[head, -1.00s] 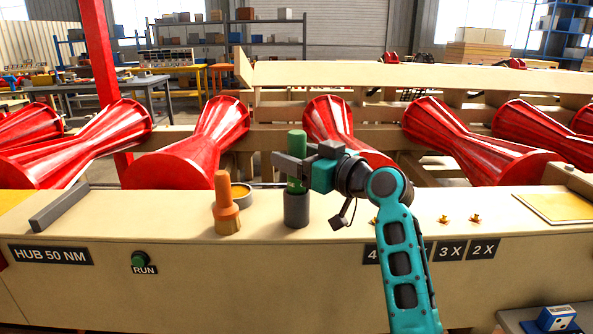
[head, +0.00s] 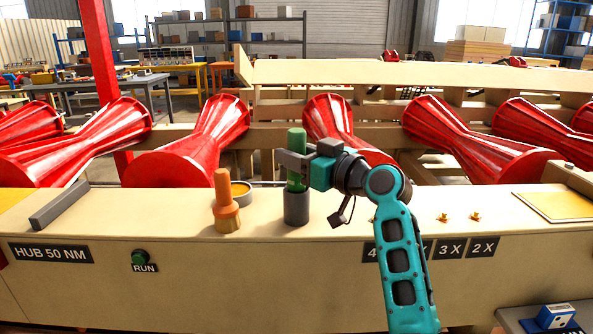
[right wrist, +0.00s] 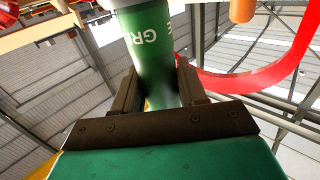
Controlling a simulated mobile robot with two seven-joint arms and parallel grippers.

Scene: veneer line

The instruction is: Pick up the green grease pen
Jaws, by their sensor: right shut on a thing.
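The green grease pen (head: 296,140) stands upright, its lower end in or just over a dark grey round holder (head: 297,209) on the cream machine ledge. My right gripper (head: 294,164) is shut on the pen, with one finger showing at its left side. In the right wrist view the pen (right wrist: 152,62), with white lettering, stands between the fingers of the gripper (right wrist: 158,88). Whether its bottom end touches the holder's inside is hidden. My left gripper is not in view.
An orange-handled brush (head: 226,203) stands left of the holder, with a round tin of yellow stuff (head: 240,190) behind it. A grey bar (head: 59,206) lies at the left. Red rollers (head: 340,128) stand close behind the ledge. Brass knobs (head: 443,217) are at the right.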

